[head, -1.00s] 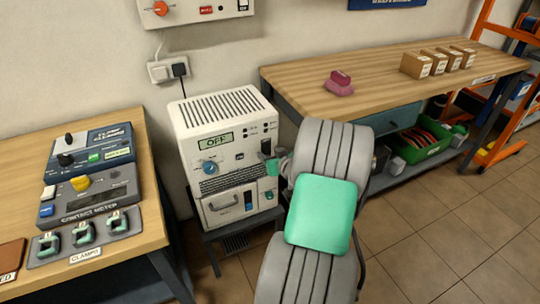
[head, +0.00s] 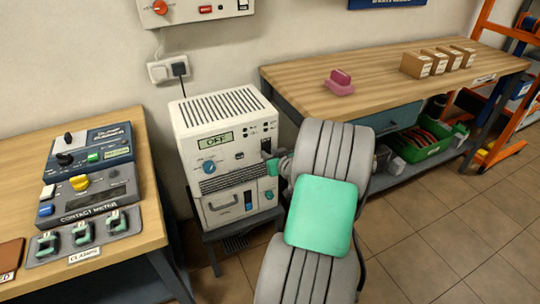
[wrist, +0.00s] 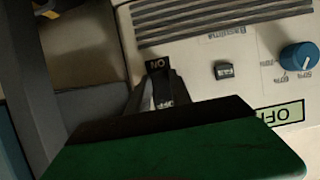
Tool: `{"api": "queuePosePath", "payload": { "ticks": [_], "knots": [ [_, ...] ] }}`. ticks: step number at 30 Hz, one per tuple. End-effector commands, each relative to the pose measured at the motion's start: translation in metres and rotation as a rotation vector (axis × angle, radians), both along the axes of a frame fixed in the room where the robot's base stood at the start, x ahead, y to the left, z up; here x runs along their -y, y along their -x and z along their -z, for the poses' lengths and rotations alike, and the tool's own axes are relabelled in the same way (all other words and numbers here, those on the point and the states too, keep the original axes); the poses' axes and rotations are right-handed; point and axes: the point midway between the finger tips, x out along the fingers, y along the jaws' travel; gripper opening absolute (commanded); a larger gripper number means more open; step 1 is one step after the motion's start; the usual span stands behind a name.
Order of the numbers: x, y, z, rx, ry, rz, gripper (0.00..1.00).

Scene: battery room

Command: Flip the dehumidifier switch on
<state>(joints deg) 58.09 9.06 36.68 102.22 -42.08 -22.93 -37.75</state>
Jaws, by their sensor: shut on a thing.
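The dehumidifier (head: 222,104) is a white box with a slotted top, a blue knob and a display (head: 215,139) that reads OFF. My gripper (head: 272,167) is at the right side of its front panel. The display also shows, partly covered, in the wrist view (wrist: 285,115).
A bench (head: 143,222) with a contact meter (head: 92,200) stands at the left. A wooden bench (head: 380,68) at the right holds a pink block (head: 340,84) and several small boxes (head: 416,66). A wall socket (head: 161,71) is above the dehumidifier. Tiled floor (head: 440,225) is clear at the right.

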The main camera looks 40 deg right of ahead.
Motion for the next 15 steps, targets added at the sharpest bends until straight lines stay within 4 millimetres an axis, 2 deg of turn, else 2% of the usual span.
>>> {"api": "queuePosePath", "payload": {
  "ticks": [1,6,15],
  "knots": [
    [0.0005,-0.0002,0.0073,0.014,0.005,0.001,0.0],
    [0.001,-0.0007,0.0161,0.096,0.029,0.001,0.0],
    [0.0006,-0.002,0.0126,0.224,0.069,-0.001,0.0]
  ]
}}
